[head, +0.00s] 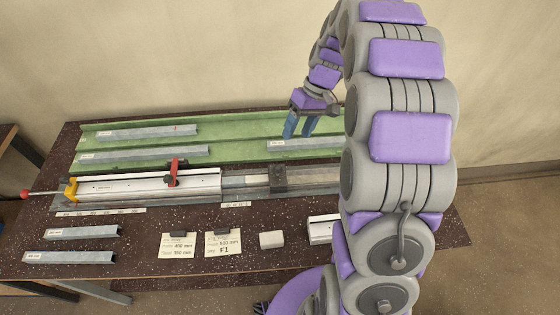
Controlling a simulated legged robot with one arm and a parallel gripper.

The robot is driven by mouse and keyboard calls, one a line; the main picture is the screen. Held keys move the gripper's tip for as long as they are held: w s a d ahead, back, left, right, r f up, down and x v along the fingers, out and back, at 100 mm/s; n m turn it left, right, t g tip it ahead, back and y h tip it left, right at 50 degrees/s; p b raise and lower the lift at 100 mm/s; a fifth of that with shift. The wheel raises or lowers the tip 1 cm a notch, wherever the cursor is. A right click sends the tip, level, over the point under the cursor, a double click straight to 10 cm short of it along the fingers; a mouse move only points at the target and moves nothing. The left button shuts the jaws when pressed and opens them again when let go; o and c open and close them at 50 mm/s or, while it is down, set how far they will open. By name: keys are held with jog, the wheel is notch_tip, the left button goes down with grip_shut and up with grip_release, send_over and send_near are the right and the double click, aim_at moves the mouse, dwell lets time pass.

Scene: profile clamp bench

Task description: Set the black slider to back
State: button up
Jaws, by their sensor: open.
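The black slider (278,178) is a dark block sitting across the grey rail (243,181), near the middle of the bench. My gripper (299,127) has blue fingers pointing down and is open. It hangs above the green area behind the slider, a little to the slider's right, apart from it. Nothing shows between its fingers. The rail's right end is hidden behind my arm.
A white profile (130,186) lies left of the slider, with a red clamp (174,172) and a yellow end piece (71,190). Grey profiles lie on the green tray (232,126). Two cards (223,243) and a white block (271,239) stand in front.

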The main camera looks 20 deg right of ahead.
send_near(279, 166)
jog(key=shift+n+y, duration=0.3)
jog(key=b+x, duration=0.1)
jog(key=x, duration=0.2)
jog(key=b+x, duration=0.1)
jog(key=x, duration=0.1)
jog(key=b+x, duration=0.1)
jog(key=x, duration=0.2)
jog(key=shift+d+f, duration=0.25)
jog(key=shift+f, duration=0.25)
jog(key=shift+a+f, duration=0.35)
jog(key=shift+f, duration=0.1)
jog(key=shift+d, duration=0.1)
jog(key=shift+c, duration=0.4)
jog(key=shift+c, duration=0.8)
grip_shut()
